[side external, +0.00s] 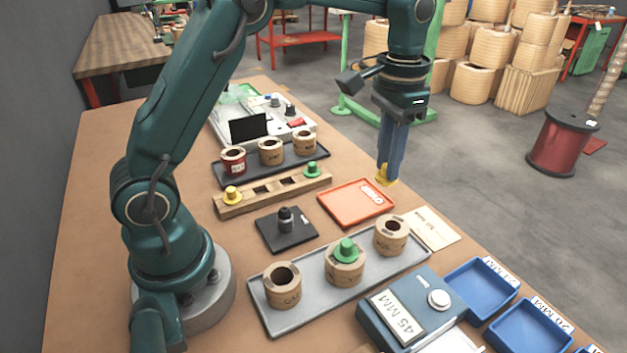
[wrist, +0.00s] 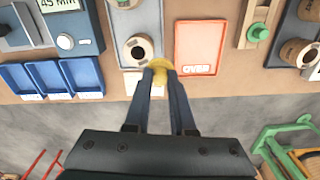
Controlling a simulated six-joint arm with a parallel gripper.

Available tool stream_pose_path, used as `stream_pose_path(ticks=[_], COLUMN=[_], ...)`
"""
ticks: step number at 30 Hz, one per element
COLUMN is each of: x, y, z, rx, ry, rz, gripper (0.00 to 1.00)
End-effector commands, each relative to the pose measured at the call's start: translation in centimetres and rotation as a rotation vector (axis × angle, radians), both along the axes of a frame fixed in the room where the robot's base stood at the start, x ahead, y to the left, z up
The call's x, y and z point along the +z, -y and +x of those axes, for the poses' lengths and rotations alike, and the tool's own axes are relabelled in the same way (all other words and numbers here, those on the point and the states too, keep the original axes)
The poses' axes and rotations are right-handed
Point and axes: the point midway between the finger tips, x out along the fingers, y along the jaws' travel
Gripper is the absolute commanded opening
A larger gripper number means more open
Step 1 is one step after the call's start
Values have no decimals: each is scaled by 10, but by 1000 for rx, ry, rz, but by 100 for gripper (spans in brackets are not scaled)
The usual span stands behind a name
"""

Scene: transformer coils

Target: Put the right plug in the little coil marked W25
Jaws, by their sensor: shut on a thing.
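My gripper (side external: 385,172) is shut on a yellow plug (side external: 383,181), held in the air above the far right corner of the orange tray. In the wrist view the yellow plug (wrist: 160,66) sits between the fingertips, beside an open coil (wrist: 138,50). Three smaller coils stand on the dark tray: a red one (side external: 233,160), a tan one (side external: 271,151) and another tan one (side external: 304,142). Three larger coils stand on the grey tray: left (side external: 282,287), middle (side external: 344,270) with a green plug (side external: 346,249), and right (side external: 390,237). The coil markings are too small to read.
A wooden rack (side external: 262,200) holds another yellow plug (side external: 231,194) and a green plug (side external: 312,169). An orange tray (side external: 350,204) is empty. A black pad (side external: 270,238) bears a dark peg (side external: 286,220). A blue gauge box (side external: 410,300) and blue bins (side external: 480,288) stand front right.

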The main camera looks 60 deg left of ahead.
Motion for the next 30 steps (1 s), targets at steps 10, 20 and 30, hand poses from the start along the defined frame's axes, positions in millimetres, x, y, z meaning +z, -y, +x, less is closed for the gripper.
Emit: stream_pose_path(ticks=[10, 20, 30], x=[-10, -38, -49], y=[41, 40, 40], z=[-5, -5, -5], rx=[-124, -122, -122], ry=[-13, -13, -11], rz=[1, 1, 1], gripper=[0, 0, 0])
